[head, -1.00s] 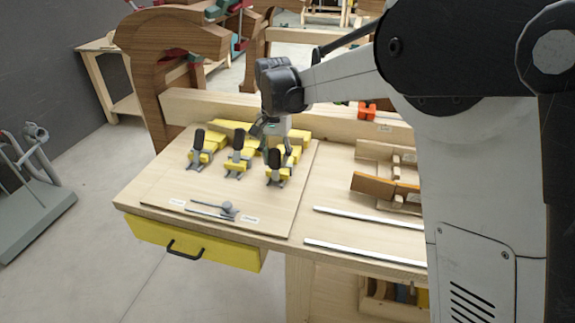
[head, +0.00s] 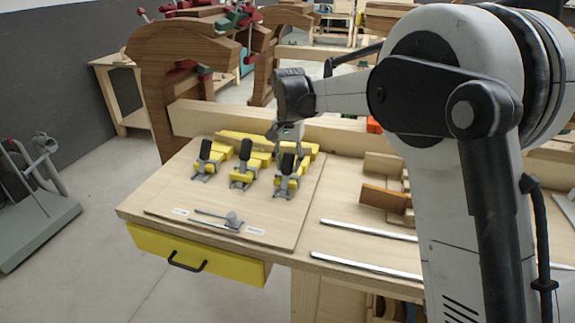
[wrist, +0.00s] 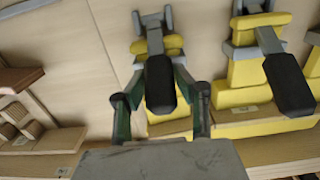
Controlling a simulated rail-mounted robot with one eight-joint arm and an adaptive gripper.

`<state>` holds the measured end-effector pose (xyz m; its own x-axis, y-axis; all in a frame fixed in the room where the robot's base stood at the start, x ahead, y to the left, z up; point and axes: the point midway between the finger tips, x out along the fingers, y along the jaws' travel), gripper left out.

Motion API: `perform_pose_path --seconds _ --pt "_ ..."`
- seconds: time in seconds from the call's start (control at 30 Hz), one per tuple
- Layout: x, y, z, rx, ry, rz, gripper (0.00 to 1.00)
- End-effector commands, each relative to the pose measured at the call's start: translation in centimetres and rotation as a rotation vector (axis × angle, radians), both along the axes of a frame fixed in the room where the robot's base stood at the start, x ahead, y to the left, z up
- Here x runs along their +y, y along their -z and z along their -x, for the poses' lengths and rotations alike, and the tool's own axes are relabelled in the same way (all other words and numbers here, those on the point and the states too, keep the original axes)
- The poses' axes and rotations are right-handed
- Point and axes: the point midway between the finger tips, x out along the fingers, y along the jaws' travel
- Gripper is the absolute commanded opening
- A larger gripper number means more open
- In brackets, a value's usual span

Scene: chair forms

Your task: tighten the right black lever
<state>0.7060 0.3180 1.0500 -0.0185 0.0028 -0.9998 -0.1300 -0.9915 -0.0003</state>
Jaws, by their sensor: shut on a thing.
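Three yellow and grey toggle clamps stand in a row on a wooden board, each with a black lever. The right black lever (head: 287,163) belongs to the clamp nearest my arm. In the wrist view this lever (wrist: 160,86) lies between my two fingers, pointing back toward the palm. My gripper (head: 290,149) reaches down from behind the right clamp and is shut on the lever; its fingertips (wrist: 159,72) flank it, and the exact contact is partly hidden. The middle black lever (head: 245,149) and left black lever (head: 205,149) stand raised and free.
The middle clamp (wrist: 247,75) is close beside my gripper. A wooden rail (head: 215,121) runs behind the clamps. A grey metal part (head: 228,221) lies at the board's front. Wooden blocks (head: 385,197) and metal strips (head: 365,230) lie to the right.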

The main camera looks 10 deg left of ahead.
Motion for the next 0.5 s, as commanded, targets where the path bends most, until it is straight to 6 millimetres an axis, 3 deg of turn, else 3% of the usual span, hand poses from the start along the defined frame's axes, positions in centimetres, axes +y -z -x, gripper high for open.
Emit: perform_pose_path --seconds 0.4,0.43,0.5 --pt "-0.18 0.22 -0.42 -0.008 0.003 0.0 0.0" --pt "-0.19 0.22 -0.42 -0.008 0.003 0.001 0.31" --pt "-0.17 0.22 -0.38 -0.007 0.002 0.001 0.41"
